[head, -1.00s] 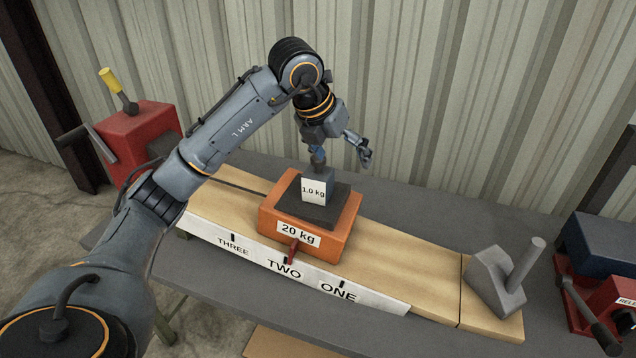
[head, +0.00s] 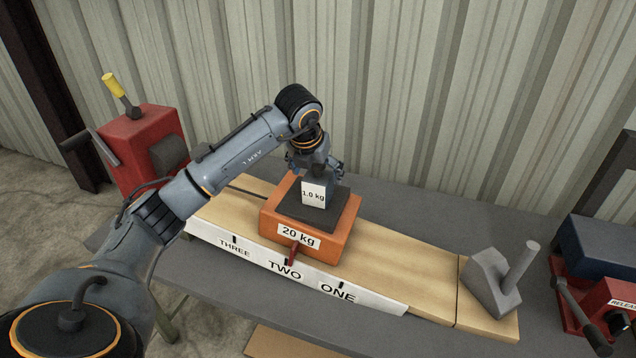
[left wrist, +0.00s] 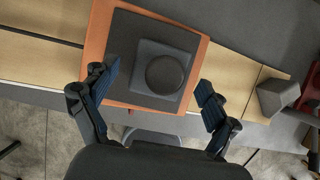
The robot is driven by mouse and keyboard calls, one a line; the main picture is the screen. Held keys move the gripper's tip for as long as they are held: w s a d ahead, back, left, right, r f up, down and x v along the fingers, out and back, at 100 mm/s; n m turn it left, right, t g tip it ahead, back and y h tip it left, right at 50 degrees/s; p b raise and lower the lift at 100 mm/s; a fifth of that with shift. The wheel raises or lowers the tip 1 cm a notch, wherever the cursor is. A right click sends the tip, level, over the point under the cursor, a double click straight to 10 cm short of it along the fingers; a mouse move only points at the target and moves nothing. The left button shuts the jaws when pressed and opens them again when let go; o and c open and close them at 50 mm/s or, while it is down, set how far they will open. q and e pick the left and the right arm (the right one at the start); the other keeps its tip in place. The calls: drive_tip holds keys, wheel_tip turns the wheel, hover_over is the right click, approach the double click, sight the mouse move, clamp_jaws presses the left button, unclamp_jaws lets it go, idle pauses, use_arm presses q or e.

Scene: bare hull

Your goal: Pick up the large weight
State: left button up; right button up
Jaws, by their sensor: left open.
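A grey weight with a white "1.0 kg" label (head: 313,194) stands upright on a dark pad (head: 332,213) on top of an orange block labelled "20 kg" (head: 330,245). In the left wrist view I look down on the weight (left wrist: 146,87) with its round dark knob (left wrist: 166,74). My left gripper (head: 318,172) is open and empty, pointing down just over the weight. In the left wrist view its fingers (left wrist: 158,79) are spread to either side of the weight; I see no contact. The weight partly hides the fingertips in the head view. My right gripper is not in view.
The orange block sits on a wooden board (head: 400,258) with a white strip marked THREE, TWO, ONE (head: 285,268). A grey wedge with a peg (head: 487,280) stands at the board's right end. Red machines stand at left (head: 140,145) and right (head: 610,300).

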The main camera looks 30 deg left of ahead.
use_arm(q)
drive_tip(key=shift+x, duration=1.4)
drive_tip(key=shift+r, duration=0.1)
drive_tip(key=c, duration=1.6)
drive_tip(key=shift+w+r, duration=0.1)
clamp_jaws()
drive_tip(key=shift+a+r, duration=0.1)
